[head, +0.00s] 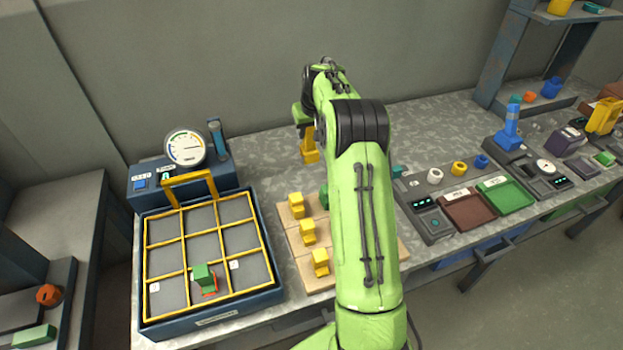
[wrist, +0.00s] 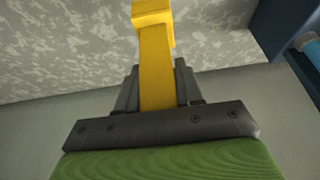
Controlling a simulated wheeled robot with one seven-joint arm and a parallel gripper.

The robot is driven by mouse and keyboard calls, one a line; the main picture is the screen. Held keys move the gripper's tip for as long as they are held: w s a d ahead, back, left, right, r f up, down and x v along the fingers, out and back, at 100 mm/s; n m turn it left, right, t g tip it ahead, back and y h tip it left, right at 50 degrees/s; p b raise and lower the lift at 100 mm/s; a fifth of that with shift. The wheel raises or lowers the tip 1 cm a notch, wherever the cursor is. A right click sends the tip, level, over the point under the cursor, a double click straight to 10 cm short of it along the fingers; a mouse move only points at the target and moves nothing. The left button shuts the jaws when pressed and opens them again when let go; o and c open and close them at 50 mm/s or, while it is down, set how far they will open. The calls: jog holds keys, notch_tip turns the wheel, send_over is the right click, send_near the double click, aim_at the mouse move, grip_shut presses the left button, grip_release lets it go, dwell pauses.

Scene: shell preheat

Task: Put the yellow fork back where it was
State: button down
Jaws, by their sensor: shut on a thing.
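The yellow fork (head: 309,154) hangs below my gripper (head: 308,127) over the back of the grey worktop, just right of the gauge unit. In the head view it looks upright, with a wider block at its lower end. I cannot tell whether that end touches the worktop. In the wrist view the fork (wrist: 156,65) stands between the two dark jaws of my gripper (wrist: 157,85), which are shut on its shaft. My arm hides part of the worktop and of the wooden board (head: 289,221).
A blue-framed tray with a yellow grid (head: 183,241) stands front left, holding a green block (head: 203,273). A gauge (head: 185,148) stands behind it. Several yellow pieces (head: 308,232) sit on the board. A brown tray (head: 468,211) and green tray (head: 504,196) lie right. The back worktop is mostly clear.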

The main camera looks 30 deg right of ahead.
aim_at(313, 151)
jog(key=shift+s+d+f, duration=0.1)
jog(key=shift+d+f, duration=0.1)
jog(key=shift+d, duration=0.2)
notch_tip(313, 151, down, 10)
jog(key=shift+r+b, duration=0.25)
jog(key=shift+b, duration=0.7)
jog(key=shift+s+f, duration=0.1)
jog(key=c, duration=0.7)
grip_release()
